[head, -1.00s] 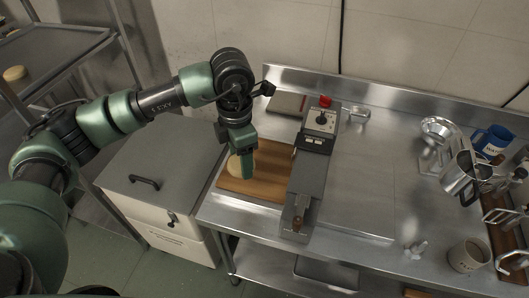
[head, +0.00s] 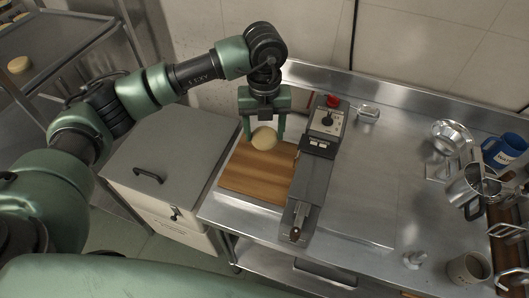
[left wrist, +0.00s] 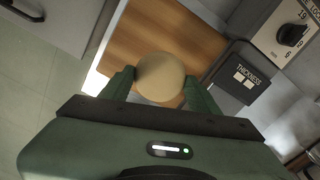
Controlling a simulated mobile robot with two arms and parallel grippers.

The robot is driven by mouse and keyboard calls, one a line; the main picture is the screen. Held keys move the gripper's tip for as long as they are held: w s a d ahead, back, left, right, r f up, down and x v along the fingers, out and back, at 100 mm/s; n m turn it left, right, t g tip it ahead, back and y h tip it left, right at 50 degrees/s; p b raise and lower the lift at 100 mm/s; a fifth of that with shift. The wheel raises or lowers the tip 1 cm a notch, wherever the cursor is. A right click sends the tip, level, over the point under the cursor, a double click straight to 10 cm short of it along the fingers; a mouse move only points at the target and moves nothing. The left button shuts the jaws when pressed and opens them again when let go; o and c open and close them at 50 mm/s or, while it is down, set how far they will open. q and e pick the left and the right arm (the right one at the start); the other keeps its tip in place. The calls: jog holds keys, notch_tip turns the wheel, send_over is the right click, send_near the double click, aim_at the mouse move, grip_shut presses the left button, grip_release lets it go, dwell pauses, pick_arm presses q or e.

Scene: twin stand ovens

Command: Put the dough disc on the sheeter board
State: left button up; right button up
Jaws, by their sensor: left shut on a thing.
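The pale round dough disc (head: 264,138) is between the fingers of my left gripper (head: 264,130), which is shut on it. The disc also shows in the left wrist view (left wrist: 160,77), with one finger at each side. The wooden sheeter board (head: 256,180) lies on the steel table to the left of the sheeter (head: 315,165). The disc appears over the far part of the board. I cannot tell whether it touches the wood. My right gripper is not in view.
A white chest (head: 165,170) with a black handle stands left of the table. Right of the sheeter the steel top (head: 375,180) is mostly clear. A blue mug (head: 503,150), a metal pitcher (head: 470,188) and a grey mug (head: 467,268) stand at the right. Another pale disc (head: 18,65) lies on a rack shelf.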

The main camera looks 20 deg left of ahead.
pick_arm(q)
jog(key=p, duration=0.1)
send_over(265, 164)
notch_tip(265, 164, down, 6)
jog(key=shift+f, duration=0.1)
notch_tip(265, 164, down, 4)
jog(key=shift+f+p, duration=0.1)
jog(key=shift+p, duration=0.3)
jog(key=shift+f, duration=0.15)
jog(key=shift+f, duration=0.25)
jog(key=o, duration=1.4)
jog(key=shift+r, duration=0.1)
jog(key=shift+o, duration=0.2)
jog(key=shift+r, duration=0.1)
